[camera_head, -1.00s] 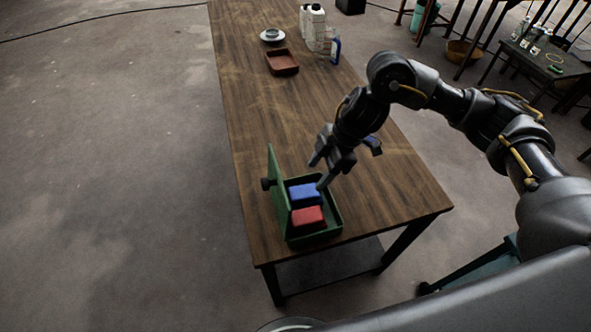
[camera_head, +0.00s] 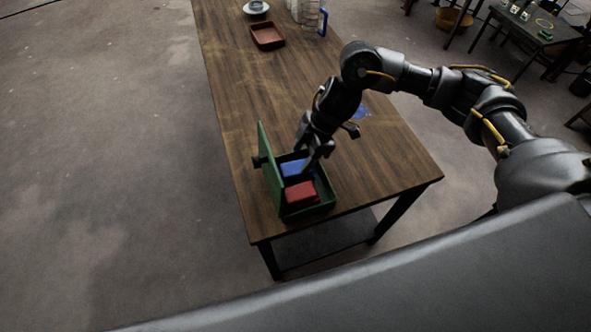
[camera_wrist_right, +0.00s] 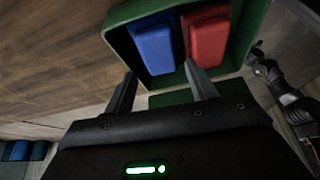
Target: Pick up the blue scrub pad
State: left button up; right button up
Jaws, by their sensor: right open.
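The blue scrub pad (camera_head: 293,168) lies in a green box (camera_head: 322,208) with its lid standing open, at the near end of the wooden table. A red pad (camera_head: 300,192) lies beside it in the box. My right gripper (camera_head: 308,160) is at the box, over the blue pad, and partly hides it. In the right wrist view the fingers (camera_wrist_right: 162,92) are open, with the blue pad (camera_wrist_right: 155,48) beyond the tips and the red pad (camera_wrist_right: 207,38) beyond the right finger. Nothing is between the fingers.
A brown tray (camera_head: 267,36) stands farther up the table, with a white dish (camera_head: 256,9) and a jug with a blue handle (camera_head: 318,16) behind it. A blue item (camera_head: 361,112) lies behind my right wrist. The middle of the table is clear.

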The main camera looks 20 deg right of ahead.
aim_at(296, 167)
jog(key=shift+d+x, duration=0.2)
jog(key=shift+x, duration=2.15)
jog(key=shift+f, duration=0.1)
jog(key=c, duration=0.8)
jog(key=shift+o, duration=0.2)
notch_tip(296, 167, up, 10)
